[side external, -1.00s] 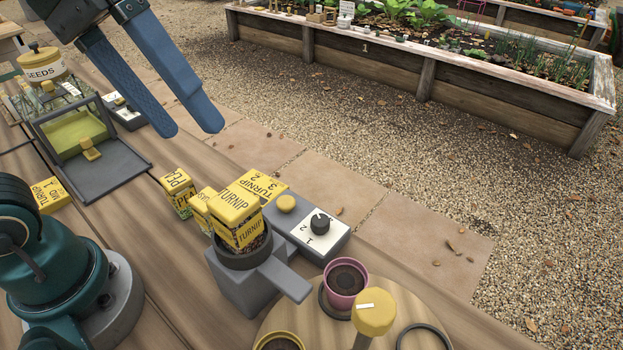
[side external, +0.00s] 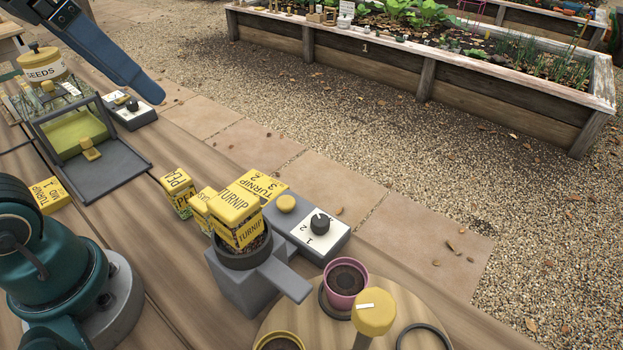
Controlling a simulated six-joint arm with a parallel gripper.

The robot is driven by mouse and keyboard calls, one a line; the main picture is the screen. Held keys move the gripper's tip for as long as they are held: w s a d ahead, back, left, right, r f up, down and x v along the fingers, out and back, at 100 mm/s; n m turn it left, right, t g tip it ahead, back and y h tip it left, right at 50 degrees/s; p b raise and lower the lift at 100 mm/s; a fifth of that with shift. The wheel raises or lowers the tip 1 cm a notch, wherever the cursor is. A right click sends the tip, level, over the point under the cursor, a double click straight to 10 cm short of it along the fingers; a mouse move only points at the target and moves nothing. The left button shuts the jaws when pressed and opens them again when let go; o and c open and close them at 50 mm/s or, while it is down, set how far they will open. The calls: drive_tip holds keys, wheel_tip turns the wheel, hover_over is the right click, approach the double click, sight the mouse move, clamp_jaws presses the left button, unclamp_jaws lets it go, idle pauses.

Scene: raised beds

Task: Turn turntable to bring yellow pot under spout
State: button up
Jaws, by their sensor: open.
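The wooden turntable (side external: 318,320) is at the bottom, cut off by the frame edge. A pink pot (side external: 346,284) with dark soil stands on it near the tip of the grey spout (side external: 287,281). The yellow pot (side external: 279,342) is at the bottom edge, left of the yellow knob (side external: 374,313), and only its top shows. The knob stands on a post and has a white mark. My gripper (side external: 130,70) is high at the upper left, far from the turntable; one long blue finger shows clearly. It is open and holds nothing I can see.
A grey dispenser (side external: 240,285) holds turnip packets (side external: 237,218) behind the spout. A control box with a black dial (side external: 320,224) stands beside it. More seed packets (side external: 178,192) and a grey tray (side external: 105,172) lie left. A teal machine (side external: 60,265) fills the lower left.

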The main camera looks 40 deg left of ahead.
drive_tip(key=n, duration=0.1)
drive_tip(key=n+g+h, duration=0.5)
drive_tip(key=n+g, duration=0.1)
drive_tip(key=n, duration=0.6)
hover_over(373, 301)
drive_tip(key=w+a, duration=0.4)
drive_tip(key=a, duration=0.2)
wheel_tip(373, 301, down, 3)
drive_tip(key=s+d+f, duration=0.1)
drive_tip(key=s+d+f+g, duration=0.1)
drive_tip(key=d+f, duration=0.1)
drive_tip(key=s+d+f+m+g+y, duration=0.1)
drive_tip(key=shift+d+f, duration=0.15)
drive_tip(key=shift+f, duration=0.25)
drive_tip(key=shift+x, duration=2.4)
clamp_jaws()
